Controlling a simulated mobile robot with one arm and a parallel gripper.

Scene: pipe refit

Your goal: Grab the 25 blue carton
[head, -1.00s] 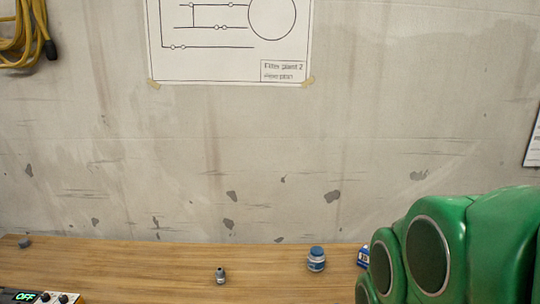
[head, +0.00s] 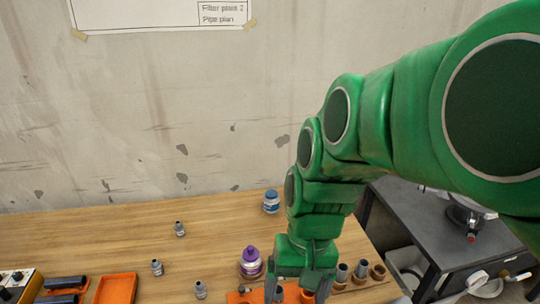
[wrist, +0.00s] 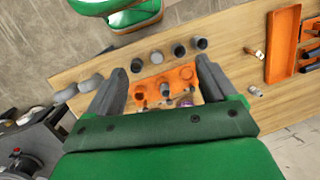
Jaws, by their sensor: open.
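No blue carton can be made out in either current view; the spot where a small blue and white carton stood a second ago is covered by my green arm in the head view. My gripper (head: 298,288) is low over the right part of the wooden table, above an orange holder. In the wrist view its two grey fingers (wrist: 161,70) are spread apart with nothing between them. The orange holder (wrist: 183,74) with fittings shows beyond the fingers.
A blue-lidded jar (head: 271,202) stands at the back of the wooden table (head: 110,235). A purple-capped bottle (head: 250,262) stands left of my gripper. Several grey fittings and an orange tray (head: 115,290) are further left. A dark side table (head: 425,230) stands right.

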